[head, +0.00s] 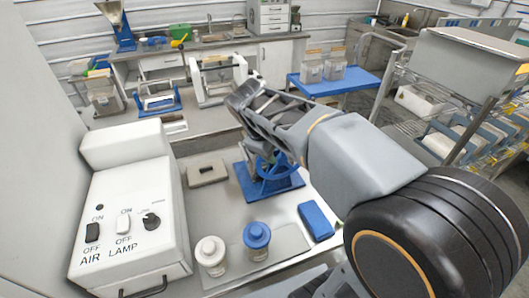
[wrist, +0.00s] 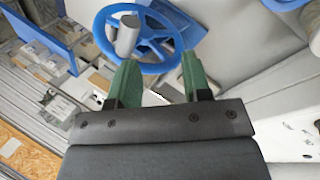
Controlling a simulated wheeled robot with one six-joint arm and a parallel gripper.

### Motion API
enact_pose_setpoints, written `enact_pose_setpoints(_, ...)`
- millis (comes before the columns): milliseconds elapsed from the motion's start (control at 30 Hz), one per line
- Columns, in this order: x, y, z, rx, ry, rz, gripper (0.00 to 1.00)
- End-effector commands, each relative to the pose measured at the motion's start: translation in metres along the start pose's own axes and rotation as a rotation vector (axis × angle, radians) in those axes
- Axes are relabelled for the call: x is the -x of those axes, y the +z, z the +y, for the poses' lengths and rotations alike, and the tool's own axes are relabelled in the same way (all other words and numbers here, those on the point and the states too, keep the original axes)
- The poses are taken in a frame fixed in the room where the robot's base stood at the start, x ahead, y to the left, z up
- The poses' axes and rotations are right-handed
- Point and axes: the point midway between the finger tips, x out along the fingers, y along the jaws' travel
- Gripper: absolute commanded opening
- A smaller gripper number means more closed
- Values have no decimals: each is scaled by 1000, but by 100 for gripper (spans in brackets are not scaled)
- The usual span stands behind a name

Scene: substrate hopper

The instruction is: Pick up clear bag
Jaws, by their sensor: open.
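Two clear bags stand upright side by side on the blue cart in the head view, one at left (head: 311,70) and one at right (head: 335,66). A similar clear bag or container (head: 104,98) stands on the far left bench. I cannot tell which one is the task's bag. My gripper (wrist: 157,74) shows two green fingertips, open with nothing between them. It is near a blue handwheel (wrist: 136,67) with a grey knob, apart from the bags. In the head view my arm hides part of the wheel's stand.
The blue cart (head: 350,82) is behind my arm. A wire rack (head: 470,85) stands at right. On the near bench are a white AIR/LAMP box (head: 130,215), two jars (head: 211,254) (head: 257,238), a blue block (head: 316,221) and a grey block (head: 206,173).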

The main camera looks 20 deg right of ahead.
Motion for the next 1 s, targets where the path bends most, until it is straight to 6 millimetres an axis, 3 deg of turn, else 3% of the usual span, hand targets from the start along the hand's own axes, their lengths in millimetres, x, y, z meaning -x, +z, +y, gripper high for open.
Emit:
enact_pose_setpoints(33,-11,-21,10,113,40,-77,44)
enact_pose_setpoints(233,-32,-97,46,511,210,-400,44)
enact_pose_setpoints(367,-46,-148,51,707,302,-619,44)
enact_pose_setpoints(533,-62,-201,40,863,387,-870,44)
enact_pose_setpoints(800,-76,-241,14,949,447,-1103,44)
enact_pose_setpoints(1000,-83,-237,22,958,453,-1148,44)
